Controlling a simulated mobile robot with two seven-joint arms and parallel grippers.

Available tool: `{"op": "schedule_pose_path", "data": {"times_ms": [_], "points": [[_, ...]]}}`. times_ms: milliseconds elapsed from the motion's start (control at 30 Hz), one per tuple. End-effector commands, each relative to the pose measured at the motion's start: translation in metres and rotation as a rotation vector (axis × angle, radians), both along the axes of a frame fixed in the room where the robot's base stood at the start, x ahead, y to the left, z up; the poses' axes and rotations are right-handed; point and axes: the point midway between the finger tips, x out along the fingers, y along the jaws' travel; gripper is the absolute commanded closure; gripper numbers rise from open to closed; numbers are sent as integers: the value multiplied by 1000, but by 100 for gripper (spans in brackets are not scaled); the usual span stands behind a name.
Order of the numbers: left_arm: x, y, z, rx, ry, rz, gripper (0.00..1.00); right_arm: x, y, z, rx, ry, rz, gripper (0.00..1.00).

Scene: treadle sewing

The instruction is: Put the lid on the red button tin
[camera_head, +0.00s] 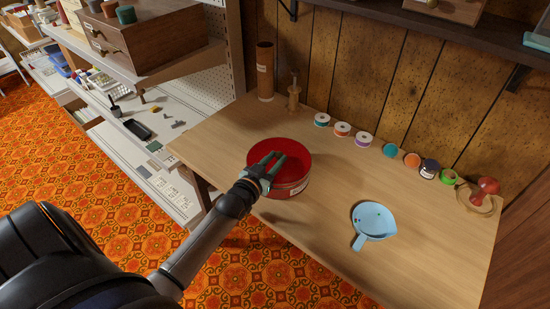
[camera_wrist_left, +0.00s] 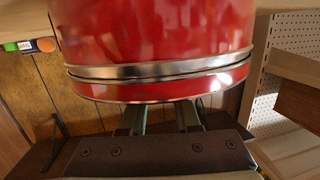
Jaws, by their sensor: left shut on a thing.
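The red button tin (camera_head: 293,188) stands upright on the wooden table, with a pale label low on its side. The red lid (camera_head: 292,151) lies across the tin's top. In the left wrist view, the lid (camera_wrist_left: 160,92) shows as a red band against the silver rim of the tin (camera_wrist_left: 150,35); a thin dark line runs between them at the left, and I cannot tell if it is fully seated. My left gripper (camera_head: 271,164) is over the lid, its fingers shut on it; the fingertips are partly hidden in the wrist view. My right gripper is out of view.
A light blue scoop (camera_head: 374,220) lies right of the tin. Several thread spools (camera_head: 342,129) line the back, with a red mushroom-shaped piece (camera_head: 487,187) at the right. A brown tube (camera_head: 265,72) stands at the back left. The table's middle is clear.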

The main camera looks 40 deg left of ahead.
Motion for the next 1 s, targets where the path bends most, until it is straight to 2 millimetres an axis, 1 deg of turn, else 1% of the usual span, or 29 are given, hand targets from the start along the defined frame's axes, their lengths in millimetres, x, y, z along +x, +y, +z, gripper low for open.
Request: {"op": "schedule_pose_path", "data": {"times_ms": [367, 400, 700, 1000], "points": [[0, 0, -1, 0, -3, 0, 100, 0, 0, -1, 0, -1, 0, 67], [0, 0, -1, 0, -2, 0, 69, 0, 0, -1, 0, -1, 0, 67], [0, 0, -2, 0, -2, 0, 35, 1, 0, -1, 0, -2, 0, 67], [-2, 0, -2, 0, 0, 0, 35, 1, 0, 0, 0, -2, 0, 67]]}}
